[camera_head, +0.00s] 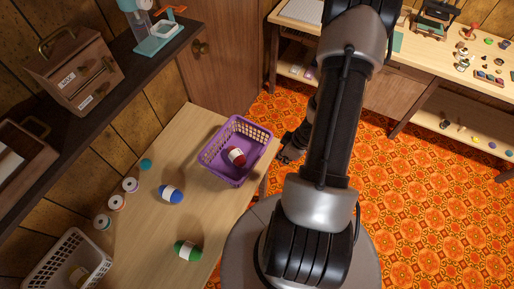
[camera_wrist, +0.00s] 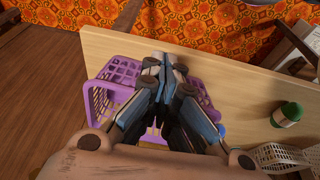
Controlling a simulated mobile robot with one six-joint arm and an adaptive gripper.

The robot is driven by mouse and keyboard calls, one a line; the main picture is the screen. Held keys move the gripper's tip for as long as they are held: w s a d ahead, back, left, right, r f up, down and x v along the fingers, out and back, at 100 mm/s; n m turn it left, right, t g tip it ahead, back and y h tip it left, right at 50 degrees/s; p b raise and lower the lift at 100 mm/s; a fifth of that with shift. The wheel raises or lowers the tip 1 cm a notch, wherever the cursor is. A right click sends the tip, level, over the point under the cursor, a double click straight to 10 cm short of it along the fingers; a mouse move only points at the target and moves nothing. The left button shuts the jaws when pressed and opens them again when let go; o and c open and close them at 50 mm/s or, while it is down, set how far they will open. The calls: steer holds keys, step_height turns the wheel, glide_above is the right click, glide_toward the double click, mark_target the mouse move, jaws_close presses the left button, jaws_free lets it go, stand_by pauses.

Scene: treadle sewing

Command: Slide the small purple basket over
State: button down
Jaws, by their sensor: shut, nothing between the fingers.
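The small purple basket (camera_head: 216,150) stands upright at the far right corner of the light wooden table. A dark red item with a white band (camera_head: 236,156) lies in it. My gripper (camera_head: 291,148) is just right of the basket, partly hidden behind my arm. In the wrist view the basket (camera_wrist: 103,98) shows on both sides of my gripper (camera_wrist: 166,68), which covers its middle. The fingers are shut with nothing between them. I cannot tell whether they touch the basket.
On the table (camera_head: 143,238) lie a blue item (camera_head: 171,194), a green item (camera_head: 187,250), several small round pots (camera_head: 116,202) and a white basket (camera_head: 68,262). A dark shelf (camera_head: 100,100) runs along the left wall. The table is bare between basket and blue item.

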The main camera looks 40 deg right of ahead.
steer(key=w+a+f+b, duration=0.1)
steer(key=f+b, duration=0.1)
steer(key=f, duration=0.1)
steer(key=w+a+f+b, duration=0.1)
steer(key=w+f+b, duration=0.1)
steer(key=f, duration=0.1)
steer(key=w+f+b, duration=0.2)
steer(key=f, duration=0.1)
steer(key=shift+w+a+f, duration=0.2)
steer(key=shift+a+f, duration=0.15)
steer(key=shift+a, duration=0.05)
steer(key=shift+w+a, duration=0.1)
steer(key=shift+w, duration=0.3)
